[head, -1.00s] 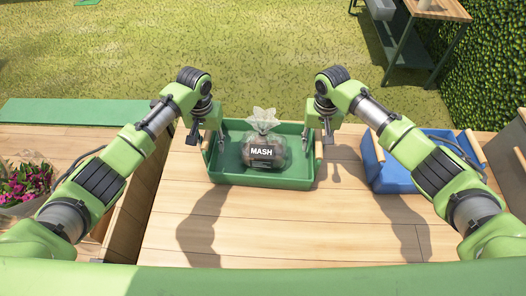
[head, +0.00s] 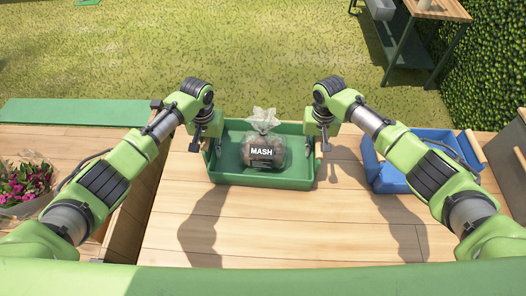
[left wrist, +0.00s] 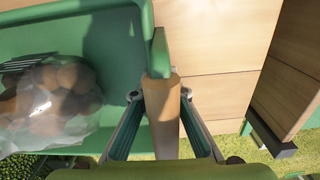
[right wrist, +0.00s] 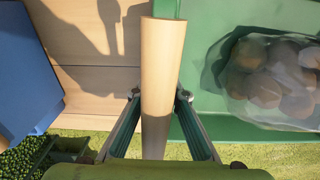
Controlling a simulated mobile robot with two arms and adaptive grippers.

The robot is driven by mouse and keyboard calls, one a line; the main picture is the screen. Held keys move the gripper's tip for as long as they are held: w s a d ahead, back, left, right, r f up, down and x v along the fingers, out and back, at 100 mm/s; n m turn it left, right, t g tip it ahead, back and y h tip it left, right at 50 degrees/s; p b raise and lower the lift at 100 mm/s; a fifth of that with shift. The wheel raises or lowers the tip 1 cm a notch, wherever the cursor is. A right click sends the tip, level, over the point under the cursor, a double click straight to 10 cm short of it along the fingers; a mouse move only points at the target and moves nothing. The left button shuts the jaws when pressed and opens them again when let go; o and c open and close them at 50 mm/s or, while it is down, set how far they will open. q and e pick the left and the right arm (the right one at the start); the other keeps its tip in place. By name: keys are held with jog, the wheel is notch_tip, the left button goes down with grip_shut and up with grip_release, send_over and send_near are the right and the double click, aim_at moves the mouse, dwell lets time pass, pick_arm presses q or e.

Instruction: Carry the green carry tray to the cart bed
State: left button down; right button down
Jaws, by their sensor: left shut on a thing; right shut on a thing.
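The green carry tray (head: 240,180) sits on the wooden table and holds a clear bag labelled MASH (head: 263,150) with brown round contents. My left gripper (head: 213,144) is at the tray's left end, shut on its wooden handle (left wrist: 162,115). My right gripper (head: 322,143) is at the tray's right end, shut on the other wooden handle (right wrist: 160,80). In both wrist views the fingers stand on either side of the handle. I cannot tell whether the tray is touching the table or slightly above it.
A blue tray (head: 393,182) with wooden handles stands to the right on the wooden table (head: 290,230). A pot of pink flowers (head: 27,183) is at far left. A metal-legged bench (head: 408,45) stands on the grass at the back right, beside a hedge.

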aim_at(317, 139)
pick_arm(q)
jog(key=shift+w+r, duration=0.1)
jog(key=shift+r, duration=0.15)
pick_arm(e)
jog(key=shift+w+r, duration=0.1)
jog(key=shift+r, duration=0.15)
